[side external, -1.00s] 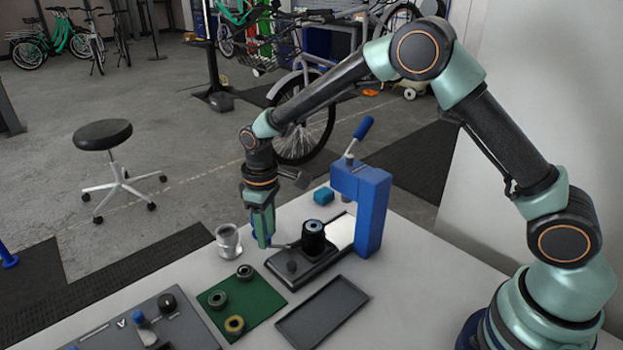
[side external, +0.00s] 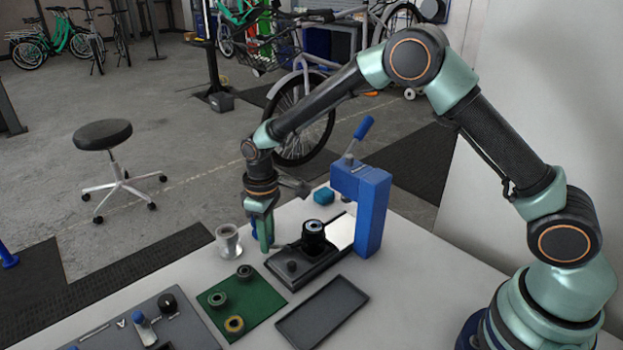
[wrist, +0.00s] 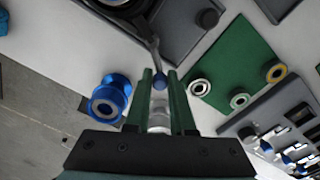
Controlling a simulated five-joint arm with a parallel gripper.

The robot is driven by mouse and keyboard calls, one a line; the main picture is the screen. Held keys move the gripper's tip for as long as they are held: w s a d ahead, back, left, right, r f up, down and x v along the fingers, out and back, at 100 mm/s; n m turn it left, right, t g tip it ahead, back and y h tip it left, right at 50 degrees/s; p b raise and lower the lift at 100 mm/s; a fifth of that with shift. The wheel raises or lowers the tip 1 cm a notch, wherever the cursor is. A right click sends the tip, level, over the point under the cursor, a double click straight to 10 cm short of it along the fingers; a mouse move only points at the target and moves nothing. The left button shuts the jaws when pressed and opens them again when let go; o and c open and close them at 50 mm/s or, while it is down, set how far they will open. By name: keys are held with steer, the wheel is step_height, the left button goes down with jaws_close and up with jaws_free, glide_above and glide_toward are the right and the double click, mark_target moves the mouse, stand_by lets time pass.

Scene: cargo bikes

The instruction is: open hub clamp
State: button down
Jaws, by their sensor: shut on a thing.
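The hub clamp has a dark base (side external: 330,262) and stands on the bench beside the blue frame. A black hub (side external: 313,238) is upright in it. My gripper (side external: 264,246) points down just left of the clamp. In the wrist view its green fingers (wrist: 160,74) are closed around the lever's knob end. In the side view the fingers hide most of the lever.
A blue press-like frame (side external: 372,212) stands behind the clamp. A clear cup (side external: 228,242) and a blue spool (wrist: 108,98) are close to my gripper. A green mat (side external: 262,300) with rings, an empty tray (side external: 322,311) and a grey tool tray (side external: 187,318) lie in front.

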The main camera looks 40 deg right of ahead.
mark_target(276, 263)
steer(key=shift+s+a, duration=0.35)
steer(key=shift+s, duration=0.25)
steer(key=shift+s+a, duration=0.15)
steer(key=shift+s, duration=0.5)
steer(key=shift+s, duration=0.65)
